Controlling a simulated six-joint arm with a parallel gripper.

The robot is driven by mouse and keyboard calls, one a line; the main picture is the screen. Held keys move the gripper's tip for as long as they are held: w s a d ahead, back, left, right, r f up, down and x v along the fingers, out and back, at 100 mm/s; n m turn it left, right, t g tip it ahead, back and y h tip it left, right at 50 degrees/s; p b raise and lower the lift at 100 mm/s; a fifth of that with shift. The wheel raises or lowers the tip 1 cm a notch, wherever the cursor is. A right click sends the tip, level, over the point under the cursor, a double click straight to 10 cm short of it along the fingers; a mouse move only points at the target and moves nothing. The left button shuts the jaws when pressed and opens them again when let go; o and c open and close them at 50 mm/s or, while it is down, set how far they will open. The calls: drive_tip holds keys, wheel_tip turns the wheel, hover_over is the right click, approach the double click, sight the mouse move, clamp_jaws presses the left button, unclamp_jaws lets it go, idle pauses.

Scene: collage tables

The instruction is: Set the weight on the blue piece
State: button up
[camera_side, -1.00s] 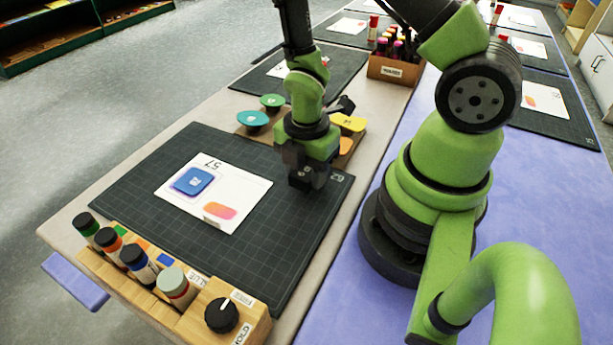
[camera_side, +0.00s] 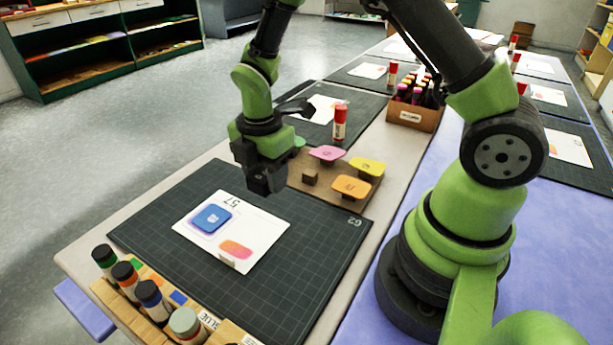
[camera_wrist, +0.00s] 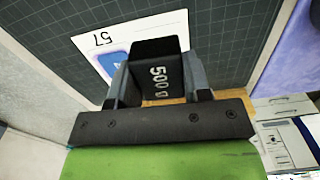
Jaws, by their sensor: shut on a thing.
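The weight is a black block marked "500 g" (camera_wrist: 160,72), seen between the fingers in the wrist view. My gripper (camera_wrist: 158,88) is shut on it. In the side view my gripper (camera_side: 264,182) is above the far edge of the dark mat, beyond the white sheet, and the weight is hard to tell from the dark fingers. The blue piece (camera_side: 211,219) lies flat on the white sheet (camera_side: 262,228), over a printed purple shape. In the wrist view the blue piece (camera_wrist: 113,60) is partly hidden behind the weight and left finger.
A wooden board (camera_side: 335,196) with pink, yellow and orange pieces on stands is right of my gripper. A red-capped glue stick (camera_side: 340,122) stands behind it. A wooden rack (camera_side: 165,318) of bottles lines the near edge. The mat (camera_side: 290,285) is clear around the sheet.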

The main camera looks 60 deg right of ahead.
hover_over(211, 217)
drive_tip(key=shift+f, duration=2.95)
drive_tip(key=shift+f, duration=0.95)
drive_tip(key=o, duration=1.3)
drive_tip(key=shift+r, duration=3.5)
